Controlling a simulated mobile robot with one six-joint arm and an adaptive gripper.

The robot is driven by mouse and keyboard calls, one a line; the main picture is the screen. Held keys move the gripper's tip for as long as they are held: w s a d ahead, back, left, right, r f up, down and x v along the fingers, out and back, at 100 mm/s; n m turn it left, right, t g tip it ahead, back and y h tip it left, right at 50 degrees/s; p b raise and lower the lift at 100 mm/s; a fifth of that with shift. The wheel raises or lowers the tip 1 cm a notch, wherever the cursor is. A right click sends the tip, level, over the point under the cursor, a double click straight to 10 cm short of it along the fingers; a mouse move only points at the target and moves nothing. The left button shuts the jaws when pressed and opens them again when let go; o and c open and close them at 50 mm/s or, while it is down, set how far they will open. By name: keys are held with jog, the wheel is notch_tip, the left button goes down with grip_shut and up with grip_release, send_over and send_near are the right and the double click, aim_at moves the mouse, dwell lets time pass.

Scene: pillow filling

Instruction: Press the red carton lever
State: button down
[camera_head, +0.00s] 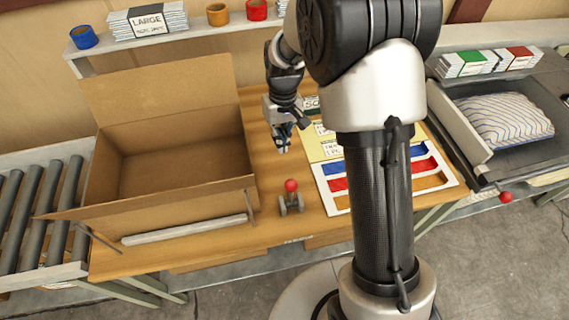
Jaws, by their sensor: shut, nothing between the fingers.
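A small lever with a red ball knob (291,186) stands on a grey bracket near the front edge of the wooden table. It is just right of the large open cardboard carton (170,205), whose inside looks empty. My gripper (283,150) is shut and empty. It points down behind the red knob in the picture, apart from it; its exact height above the table is hard to judge. My arm hides part of the table to the right.
A tray with blue, red and orange strips (335,203) lies right of the lever. A striped pillow (505,118) lies in a dark machine at right, with another red knob (505,197). A roller conveyor (38,200) is at left; a shelf (195,32) holds tape rolls.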

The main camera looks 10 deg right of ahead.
aim_at(291, 195)
notch_tip(291, 195, down, 11)
jog(key=b, duration=0.3)
jog(key=s, duration=0.1)
jog(key=s+r, duration=0.2)
jog(key=s, duration=0.1)
jog(key=shift+d+r+b, duration=0.1)
jog(key=shift+r+b, duration=0.15)
jog(key=shift+b, duration=0.1)
